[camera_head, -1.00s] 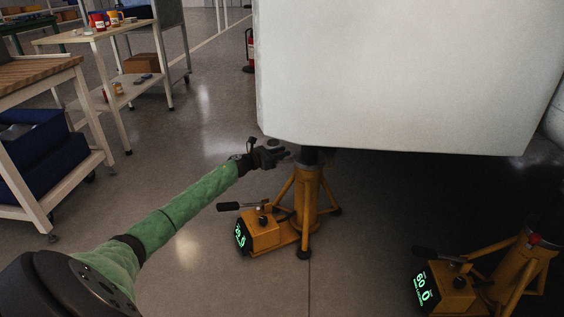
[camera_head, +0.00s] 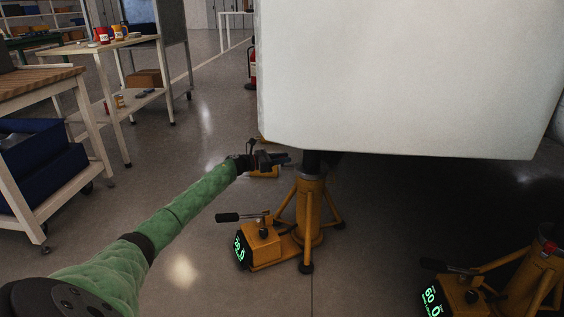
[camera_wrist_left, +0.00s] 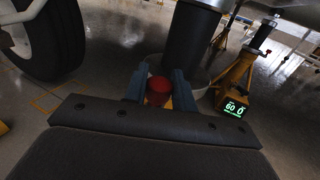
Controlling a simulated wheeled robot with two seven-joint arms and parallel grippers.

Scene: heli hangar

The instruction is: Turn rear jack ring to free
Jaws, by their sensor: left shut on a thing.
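The yellow jack (camera_head: 311,208) stands under the white body, with its dark post (camera_head: 312,161) rising to the underside. My left gripper (camera_head: 287,158) is at the left side of the jack's top. In the left wrist view, my gripper (camera_wrist_left: 158,88) is shut on a red knob (camera_wrist_left: 158,91) held between its two fingers. Behind the knob is the dark post (camera_wrist_left: 188,42), with a grey ring (camera_wrist_left: 202,82) around its foot. The fingers hide part of the ring, and I see no mark showing its setting. My right gripper is not in view.
A second yellow jack (camera_head: 520,285) with a lit display stands at the lower right. The white body (camera_head: 400,80) hangs low over the jack. A wheel (camera_wrist_left: 48,40) is close by. Benches stand at the left.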

